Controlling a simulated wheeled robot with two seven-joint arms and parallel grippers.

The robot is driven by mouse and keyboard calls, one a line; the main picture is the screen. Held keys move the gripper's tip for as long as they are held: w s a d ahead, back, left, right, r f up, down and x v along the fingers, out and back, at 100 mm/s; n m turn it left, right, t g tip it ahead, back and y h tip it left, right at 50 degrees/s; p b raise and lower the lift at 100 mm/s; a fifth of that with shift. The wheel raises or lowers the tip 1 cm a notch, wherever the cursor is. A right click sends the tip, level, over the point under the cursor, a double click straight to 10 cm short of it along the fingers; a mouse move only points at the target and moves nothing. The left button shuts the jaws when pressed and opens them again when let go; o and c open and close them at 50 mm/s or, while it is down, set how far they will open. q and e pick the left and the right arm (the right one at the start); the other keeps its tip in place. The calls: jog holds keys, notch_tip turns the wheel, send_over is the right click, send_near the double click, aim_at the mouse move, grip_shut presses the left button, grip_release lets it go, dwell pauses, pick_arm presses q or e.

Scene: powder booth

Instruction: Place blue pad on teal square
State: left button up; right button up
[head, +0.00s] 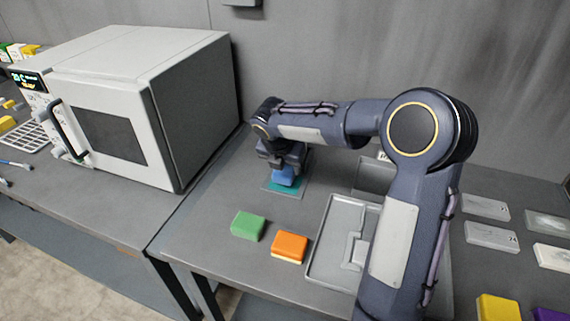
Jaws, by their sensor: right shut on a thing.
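The blue pad (284,178) is held in my right gripper (283,168), which is shut on it and points down. The teal square (282,188) lies on a grey plate on the table, directly under the pad and partly hidden by it. I cannot tell whether the pad touches the square. My right arm comes in from the right and reaches across the table. My left gripper is not in view.
A green pad (248,225) and an orange pad (290,247) lie in front of the square. A grey tray (327,262) is beside them, partly behind my arm. A white oven (131,105) stands left. A yellow pad (498,308) is at lower right.

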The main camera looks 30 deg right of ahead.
jog(key=shift+f, duration=0.45)
jog(key=o, duration=1.1)
jog(key=shift+c, duration=0.2)
jog(key=shift+r, duration=0.6)
jog(key=v, duration=1.2)
jog(key=s+a+f+m+t+y, duration=0.1)
jog(key=s+a+f+m+y, duration=0.1)
jog(key=s+m, duration=0.6)
jog(key=s+a+f+m+y, duration=0.2)
jog(key=s+a+f+m, duration=0.1)
jog(key=s+m, duration=0.6)
jog(key=s+a+f+m+t+y, duration=0.1)
jog(key=s+a+f+m+y, duration=0.1)
jog(key=s+m, duration=0.7)
jog(key=shift+a+f+m+t+y+p, duration=0.35)
jog(key=shift+a+m+y, duration=0.2)
jog(key=shift+m, duration=0.35)
